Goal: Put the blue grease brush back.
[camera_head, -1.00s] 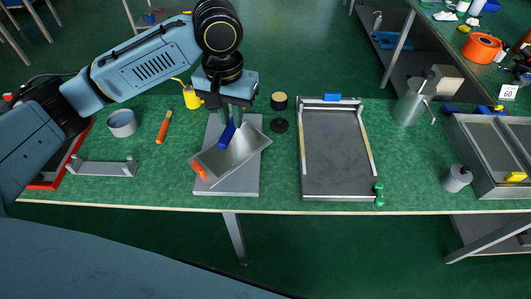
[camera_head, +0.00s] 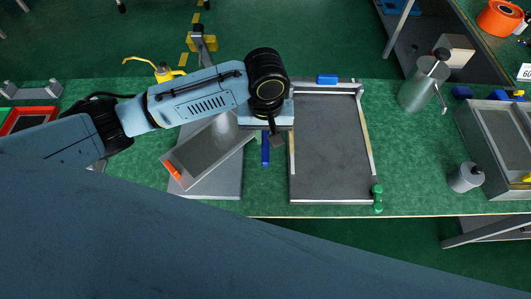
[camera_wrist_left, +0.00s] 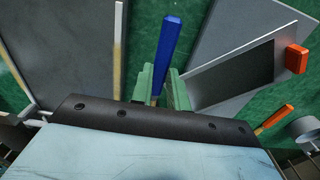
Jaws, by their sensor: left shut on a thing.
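The blue grease brush (camera_head: 265,152) is in my left gripper (camera_head: 274,138), over the green strip between the grey base plate and the grey framed tray. In the left wrist view the blue handle (camera_wrist_left: 170,45) stands up between the green fingers of my left gripper (camera_wrist_left: 162,85). The fingers are shut on it. The brush's bristle end is hidden. I cannot tell whether the brush touches the bench. My right gripper is not in view.
A slanted grey plate (camera_head: 210,150) with an orange end lies over the base plate (camera_head: 222,188), left of the brush. The framed tray (camera_head: 330,150), with a blue block (camera_head: 327,79) at its back, is close on the right. A metal canister (camera_head: 416,92) stands farther right.

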